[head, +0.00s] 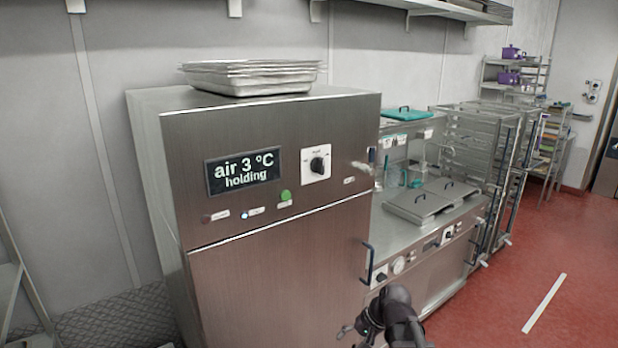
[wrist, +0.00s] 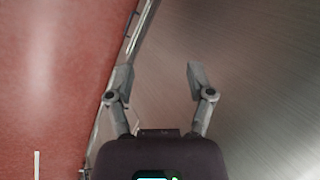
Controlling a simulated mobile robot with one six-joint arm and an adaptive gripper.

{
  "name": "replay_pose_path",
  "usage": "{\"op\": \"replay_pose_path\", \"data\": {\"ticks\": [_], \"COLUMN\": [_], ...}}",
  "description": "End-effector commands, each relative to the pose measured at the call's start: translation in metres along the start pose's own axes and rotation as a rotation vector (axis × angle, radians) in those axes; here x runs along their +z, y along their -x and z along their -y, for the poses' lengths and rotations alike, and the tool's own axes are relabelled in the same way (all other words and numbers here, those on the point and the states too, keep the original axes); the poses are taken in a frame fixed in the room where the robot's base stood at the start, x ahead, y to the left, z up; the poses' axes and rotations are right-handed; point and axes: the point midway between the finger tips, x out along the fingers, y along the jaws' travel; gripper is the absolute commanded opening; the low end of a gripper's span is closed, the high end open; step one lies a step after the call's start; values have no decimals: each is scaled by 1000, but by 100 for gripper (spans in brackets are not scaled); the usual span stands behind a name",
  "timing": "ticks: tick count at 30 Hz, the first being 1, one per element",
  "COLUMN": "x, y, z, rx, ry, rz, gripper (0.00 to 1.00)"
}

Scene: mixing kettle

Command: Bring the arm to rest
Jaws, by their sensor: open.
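My gripper (wrist: 156,82) shows in the wrist view with its two fingers spread apart and nothing between them. A brushed steel surface lies beyond the fingers, with red floor to its left. In the head view my arm's end (head: 385,318) is low at the bottom, in front of the lower right part of a tall steel cabinet (head: 270,270). The gripper's fingers are small there. I cannot tell the exact gap to the cabinet. The cabinet's display (head: 243,171) reads "air 3 °C holding".
A dark vertical handle (head: 367,263) sticks out at the cabinet's right edge, just above my arm. A steel counter with lidded wells (head: 434,198) stands to the right, then wheeled racks (head: 480,150). Stacked trays (head: 252,78) lie on the cabinet. Red floor (head: 570,240) at right is open.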

Motion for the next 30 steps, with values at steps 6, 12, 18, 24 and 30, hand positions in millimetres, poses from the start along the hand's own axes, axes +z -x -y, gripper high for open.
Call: {"op": "replay_pose_path", "data": {"ticks": [6, 12, 18, 24, 30], "x": [24, 36, 39, 39, 39], "y": [-4, 3, 6, 7, 7], "z": [-46, -76, -84, -85, -85], "rx": [265, 447, 520, 524, 522], "ry": [167, 275, 315, 317, 316], "rz": [-3, 9, 17, 18, 17], "gripper": [69, 69, 69, 69, 69]}}
